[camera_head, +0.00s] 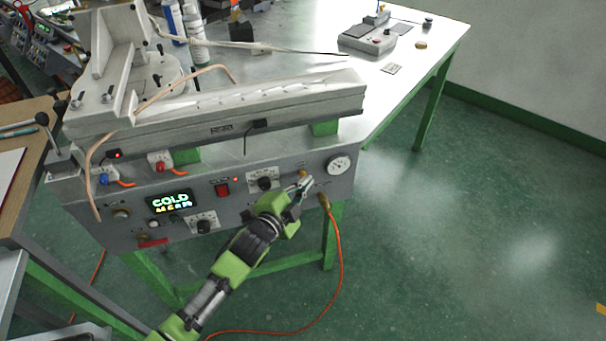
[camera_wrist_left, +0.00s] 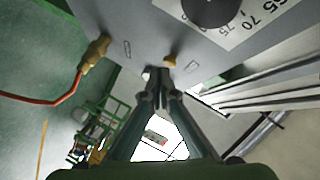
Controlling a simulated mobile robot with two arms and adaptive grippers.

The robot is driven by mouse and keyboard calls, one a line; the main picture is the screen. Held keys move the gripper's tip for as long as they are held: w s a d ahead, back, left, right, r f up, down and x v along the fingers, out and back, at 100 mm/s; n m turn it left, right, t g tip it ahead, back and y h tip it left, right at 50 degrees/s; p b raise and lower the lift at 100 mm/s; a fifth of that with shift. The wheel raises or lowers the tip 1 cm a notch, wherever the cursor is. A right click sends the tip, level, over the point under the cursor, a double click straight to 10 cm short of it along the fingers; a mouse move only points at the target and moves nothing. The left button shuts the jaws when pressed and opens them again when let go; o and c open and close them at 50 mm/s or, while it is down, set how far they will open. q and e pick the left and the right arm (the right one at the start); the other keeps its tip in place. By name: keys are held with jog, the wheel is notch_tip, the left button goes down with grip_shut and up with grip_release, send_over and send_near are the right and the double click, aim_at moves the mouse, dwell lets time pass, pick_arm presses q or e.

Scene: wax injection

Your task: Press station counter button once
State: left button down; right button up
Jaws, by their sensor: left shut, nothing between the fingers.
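The station's grey front panel (camera_head: 110,225) carries a lit display (camera_head: 170,201), a red switch (camera_head: 222,190), dials and a round gauge (camera_head: 339,164). My left gripper (camera_head: 305,183) is shut and empty, its tips at the right part of the panel, below left of the gauge. In the left wrist view the shut fingertips (camera_wrist_left: 160,76) lie close to a small pale round button (camera_wrist_left: 147,74) and a brass knob (camera_wrist_left: 170,60). I cannot tell whether the tips touch the pale button, or whether it is the counter button. My right gripper is not in view.
An orange hose (camera_head: 340,240) hangs from a brass fitting (camera_head: 324,202) right of the gripper. The white table (camera_head: 420,60) behind holds a small grey device (camera_head: 367,40). Green floor (camera_head: 470,200) is clear on the right.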

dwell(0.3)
pick_arm(q)
jog(key=shift+w+a, duration=0.2)
jog(key=shift+w, duration=0.3)
dwell(0.7)
jog(key=shift+s, duration=0.1)
jog(key=shift+s+d+p, duration=0.3)
jog(key=shift+s+p, duration=0.15)
jog(key=shift+s, duration=0.3)
jog(key=shift+s+d+p, duration=0.3)
jog(key=shift+s, duration=0.5)
jog(key=shift+s+d+p, duration=0.25)
jog(key=shift+s+p, duration=0.05)
jog(key=shift+s, duration=0.45)
jog(key=shift+s+d+p, duration=0.3)
jog(key=shift+s, duration=0.5)
